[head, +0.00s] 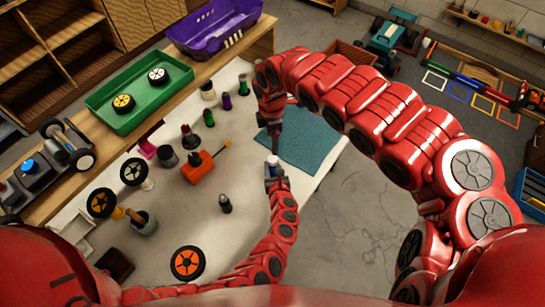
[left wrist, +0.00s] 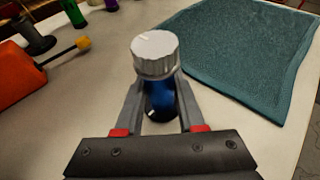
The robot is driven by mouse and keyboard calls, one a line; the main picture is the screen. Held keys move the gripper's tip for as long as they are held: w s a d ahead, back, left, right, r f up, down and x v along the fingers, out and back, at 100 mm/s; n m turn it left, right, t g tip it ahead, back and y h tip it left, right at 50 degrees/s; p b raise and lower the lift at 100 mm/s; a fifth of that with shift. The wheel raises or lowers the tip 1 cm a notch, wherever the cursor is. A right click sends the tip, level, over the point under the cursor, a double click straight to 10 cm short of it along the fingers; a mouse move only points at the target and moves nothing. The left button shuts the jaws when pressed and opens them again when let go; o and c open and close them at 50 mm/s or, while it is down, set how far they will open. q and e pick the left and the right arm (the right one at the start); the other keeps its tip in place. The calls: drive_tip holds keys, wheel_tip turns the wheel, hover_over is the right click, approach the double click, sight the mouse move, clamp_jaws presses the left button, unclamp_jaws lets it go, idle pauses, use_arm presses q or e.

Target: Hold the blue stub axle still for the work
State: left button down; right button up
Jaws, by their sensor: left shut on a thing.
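The blue stub axle (left wrist: 160,98) stands upright between the fingers of my left gripper (head: 274,176) in the left wrist view. A ridged pale grey cap (left wrist: 155,54) with a white mark sits on its top. In the head view the axle with its cap (head: 273,161) shows small at the tip of my left arm. My left gripper is shut on the axle, low over the pale table. My right gripper (head: 274,130) points down just beyond the axle in the head view. It is dark and small, and its fingers cannot be made out.
A teal mat (head: 312,140) lies right of the axle. An orange block (head: 197,168) with a yellow-tipped rod, dark pots and small bottles stand to the left. A green tray (head: 138,95) with two wheels and a purple bin (head: 213,30) stand behind. An orange wheel (head: 187,263) lies near the front.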

sight(272, 158)
drive_tip(key=shift+m, duration=0.3)
wheel_tip(272, 158, down, 9)
drive_tip(key=shift+w+f, duration=0.15)
drive_tip(key=shift+f, duration=0.85)
drive_tip(key=shift+w, duration=0.1)
clamp_jaws()
